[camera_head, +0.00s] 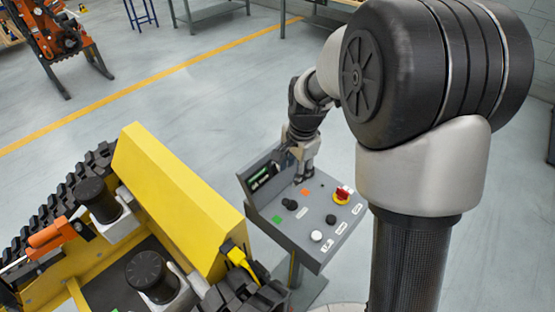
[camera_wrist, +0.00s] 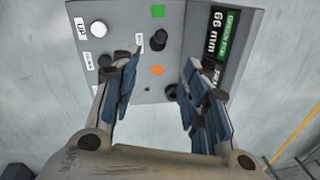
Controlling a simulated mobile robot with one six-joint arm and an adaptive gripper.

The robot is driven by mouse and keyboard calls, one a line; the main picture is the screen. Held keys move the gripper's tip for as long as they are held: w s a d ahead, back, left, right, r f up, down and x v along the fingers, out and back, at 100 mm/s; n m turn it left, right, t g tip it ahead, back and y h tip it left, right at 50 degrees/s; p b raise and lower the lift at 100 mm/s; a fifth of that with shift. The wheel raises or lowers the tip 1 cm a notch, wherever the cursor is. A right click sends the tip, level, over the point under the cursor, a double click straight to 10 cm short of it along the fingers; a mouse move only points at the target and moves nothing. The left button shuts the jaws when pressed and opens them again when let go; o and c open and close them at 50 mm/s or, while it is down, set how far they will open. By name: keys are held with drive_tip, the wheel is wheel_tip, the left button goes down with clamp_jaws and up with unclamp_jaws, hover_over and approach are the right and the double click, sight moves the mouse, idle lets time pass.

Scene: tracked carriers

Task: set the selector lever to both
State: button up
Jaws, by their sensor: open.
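A grey control panel (camera_head: 322,246) stands right of the yellow tracked carrier; its face also fills the top of the wrist view (camera_wrist: 130,75). A black knob or lever (camera_wrist: 158,40) sits between green and orange squares, and it shows in the head view (camera_head: 290,204). A second small black control (camera_wrist: 171,92) lies past the orange square. I cannot tell which is the selector lever; the labels are too small to read. My gripper (camera_wrist: 160,100) is open and points down over the panel's far part, fingers either side of these controls, with nothing visibly held.
A display (camera_wrist: 222,35) reads 66 mm. The yellow carrier (camera_head: 175,200) with black tracks stands close on the left.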

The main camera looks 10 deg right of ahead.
sight(287, 200)
drive_tip(key=f+b, duration=0.1)
drive_tip(key=f, duration=0.4)
drive_tip(key=w+f+b, duration=0.1)
drive_tip(key=f, duration=0.5)
drive_tip(key=w+f+b, duration=0.1)
drive_tip(key=f, duration=0.5)
drive_tip(key=shift+w+a+f+b, duration=0.25)
drive_tip(key=shift+a+b, duration=0.05)
drive_tip(key=shift+a, duration=0.1)
drive_tip(key=shift+c, duration=0.2)
clamp_jaws()
